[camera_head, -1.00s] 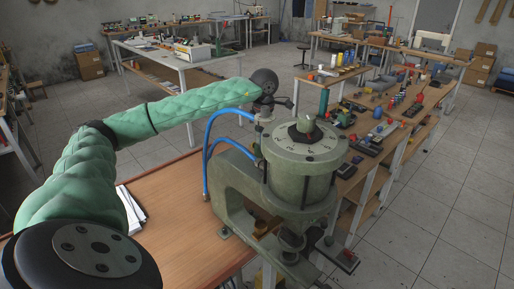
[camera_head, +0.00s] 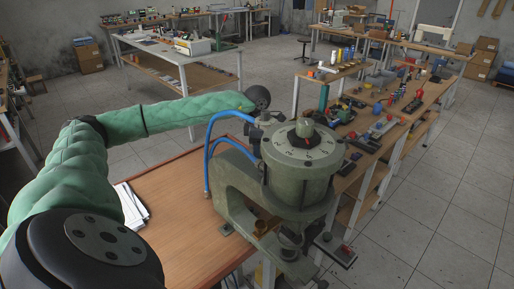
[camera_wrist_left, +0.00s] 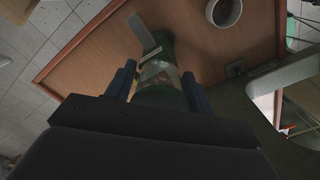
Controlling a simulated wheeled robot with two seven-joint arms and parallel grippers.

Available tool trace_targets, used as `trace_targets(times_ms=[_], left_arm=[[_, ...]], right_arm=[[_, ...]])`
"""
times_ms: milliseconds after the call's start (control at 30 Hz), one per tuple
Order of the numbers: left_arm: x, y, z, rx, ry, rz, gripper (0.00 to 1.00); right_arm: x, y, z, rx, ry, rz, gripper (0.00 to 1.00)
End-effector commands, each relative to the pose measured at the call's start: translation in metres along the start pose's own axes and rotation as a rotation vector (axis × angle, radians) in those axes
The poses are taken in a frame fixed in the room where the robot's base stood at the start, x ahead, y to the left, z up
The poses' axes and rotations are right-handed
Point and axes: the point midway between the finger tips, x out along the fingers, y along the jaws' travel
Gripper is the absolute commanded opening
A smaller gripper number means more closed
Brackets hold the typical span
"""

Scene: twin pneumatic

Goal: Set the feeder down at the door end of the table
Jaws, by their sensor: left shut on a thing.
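The feeder (camera_wrist_left: 160,70), a green cylindrical body with a pale band and a flat grey plate on one side, is between the blue fingers of my left gripper (camera_wrist_left: 158,85) in the left wrist view. The gripper is shut on it, over the brown wooden table (camera_wrist_left: 105,62) near an edge and corner. The gap between feeder and tabletop cannot be judged. In the head view the table (camera_head: 175,187) shows in front, and my left arm reaches across it from the left. The hand and feeder are mostly hidden behind the press. My right gripper is not in view.
A large green press (camera_head: 298,165) with blue hoses stands on the table and blocks the view behind it. Papers (camera_head: 132,205) lie at the table's left. A cup with dark contents (camera_wrist_left: 224,12) stands near the feeder. A cluttered bench (camera_head: 385,125) is at the right.

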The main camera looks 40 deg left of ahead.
Motion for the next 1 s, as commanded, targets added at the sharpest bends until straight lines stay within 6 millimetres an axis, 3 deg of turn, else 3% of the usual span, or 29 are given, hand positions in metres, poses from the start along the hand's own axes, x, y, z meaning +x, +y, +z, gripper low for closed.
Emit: trace_targets(times_ms=[267,300,400,833,933,1000], left_arm=[[0.001,0.000,0.000,0.000,0.000,0.000,0.24],[0.002,0.000,0.000,0.000,0.000,0.000,0.55],[0.001,0.000,0.000,0.000,0.000,0.000,0.75],[-0.002,0.000,0.000,0.000,0.000,0.000,0.75],[-0.006,0.001,0.000,0.000,-0.001,0.001,0.75],[-0.012,0.001,0.001,0.000,-0.002,0.002,0.75]], right_arm=[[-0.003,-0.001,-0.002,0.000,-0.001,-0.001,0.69],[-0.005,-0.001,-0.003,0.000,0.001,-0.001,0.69],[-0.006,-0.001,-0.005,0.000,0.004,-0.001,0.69],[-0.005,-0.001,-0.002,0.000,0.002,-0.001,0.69],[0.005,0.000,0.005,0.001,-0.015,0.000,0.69],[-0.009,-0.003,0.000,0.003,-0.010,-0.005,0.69]])
